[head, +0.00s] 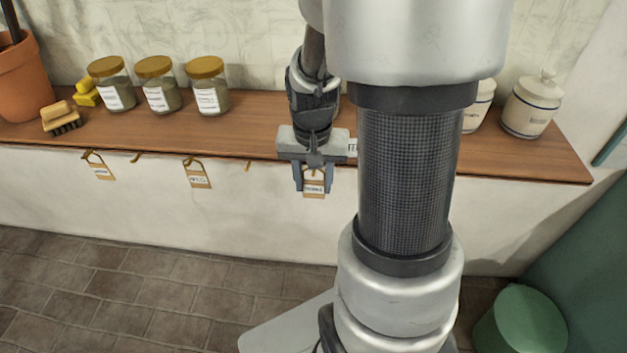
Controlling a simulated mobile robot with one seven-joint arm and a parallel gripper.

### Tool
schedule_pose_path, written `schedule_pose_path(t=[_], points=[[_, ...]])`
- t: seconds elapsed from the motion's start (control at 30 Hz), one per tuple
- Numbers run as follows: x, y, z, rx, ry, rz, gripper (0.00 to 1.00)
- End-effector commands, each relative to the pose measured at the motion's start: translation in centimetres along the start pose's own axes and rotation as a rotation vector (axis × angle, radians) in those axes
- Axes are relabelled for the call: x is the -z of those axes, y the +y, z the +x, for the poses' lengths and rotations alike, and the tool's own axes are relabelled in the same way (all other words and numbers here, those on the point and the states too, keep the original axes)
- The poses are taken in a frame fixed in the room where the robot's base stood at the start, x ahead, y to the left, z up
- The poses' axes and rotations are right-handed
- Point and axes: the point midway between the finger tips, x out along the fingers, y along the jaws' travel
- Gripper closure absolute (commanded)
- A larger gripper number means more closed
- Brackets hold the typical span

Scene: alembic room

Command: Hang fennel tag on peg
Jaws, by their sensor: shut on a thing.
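My gripper (314,188) points down at the shelf's front edge, right of the picture's middle-left. It is shut on a small tan tag with a white label (314,189), seen between the fingers. The tag's lettering is too small to read surely. Empty brass pegs show on the shelf front, one at the left (136,157) and one nearer my gripper (248,166). Other tags hang from pegs at the far left (99,171) and left of centre (197,179). Any peg behind my gripper is hidden, and I cannot tell whether the held tag touches one.
The wooden shelf (260,115) carries several herb jars (155,85), a brush (61,118), a terracotta pot (22,80) and a lidded white crock (532,105). A green cylinder (520,322) stands at the lower right. My arm hides part of the shelf. The left floor is clear.

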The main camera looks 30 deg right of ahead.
Motion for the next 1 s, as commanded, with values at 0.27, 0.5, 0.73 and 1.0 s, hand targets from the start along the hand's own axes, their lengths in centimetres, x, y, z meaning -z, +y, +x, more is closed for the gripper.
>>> schedule_pose_path(t=[0.27, 0.5, 0.73, 1.0], points=[[0.20, 0.01, 0.32, 0.000, -0.001, 0.000, 0.81], [0.75, 0.01, 0.81, 0.000, 0.000, 0.000, 0.81], [0.90, 0.01, 0.87, 0.000, 0.000, 0.000, 0.81], [0.88, 0.00, 0.88, 0.000, 0.000, 0.000, 0.81]])
